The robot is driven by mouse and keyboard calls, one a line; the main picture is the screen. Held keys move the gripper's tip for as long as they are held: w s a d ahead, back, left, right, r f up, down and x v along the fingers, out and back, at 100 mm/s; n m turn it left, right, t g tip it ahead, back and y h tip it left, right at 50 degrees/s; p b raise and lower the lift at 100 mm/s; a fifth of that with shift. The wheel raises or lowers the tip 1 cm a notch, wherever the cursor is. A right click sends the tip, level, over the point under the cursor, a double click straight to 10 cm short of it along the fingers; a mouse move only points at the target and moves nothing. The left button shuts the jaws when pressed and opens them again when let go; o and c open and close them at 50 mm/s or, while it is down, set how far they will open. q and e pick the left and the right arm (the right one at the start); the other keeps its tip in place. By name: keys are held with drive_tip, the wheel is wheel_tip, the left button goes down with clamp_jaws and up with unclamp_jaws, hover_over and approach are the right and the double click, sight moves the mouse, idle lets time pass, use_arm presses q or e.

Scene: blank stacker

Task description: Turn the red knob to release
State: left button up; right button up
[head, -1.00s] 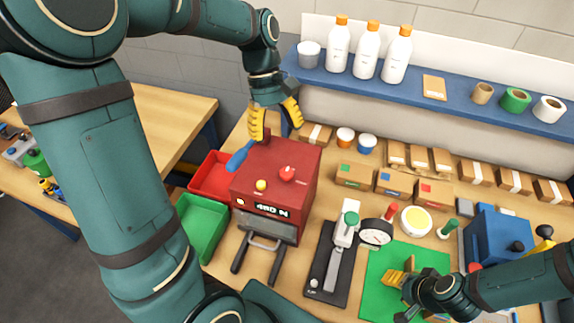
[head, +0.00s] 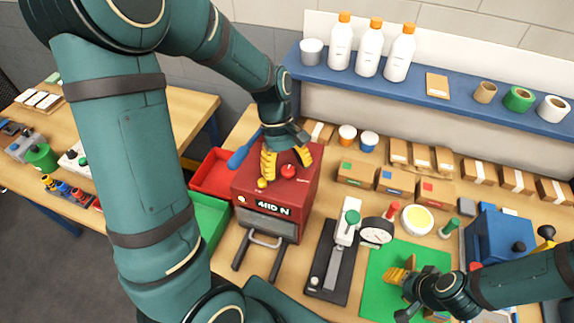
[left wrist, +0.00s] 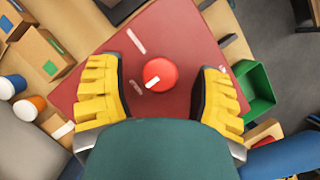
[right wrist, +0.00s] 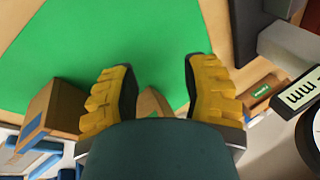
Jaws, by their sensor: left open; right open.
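In the left wrist view the knob (left wrist: 160,74) is round with a white mark and lies between the fingers, apart from both. My left gripper (head: 287,168) is open and points down over the box top.
Red (head: 212,172) and green (head: 208,222) bins stand left of the box. A black-based clamp press (head: 330,270) with a dial gauge (head: 376,231) is to the right. Small cartons and cups stand behind. A blue shelf (head: 440,100) holds bottles and tape rolls.

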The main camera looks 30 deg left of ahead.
use_arm(q)
clamp_jaws()
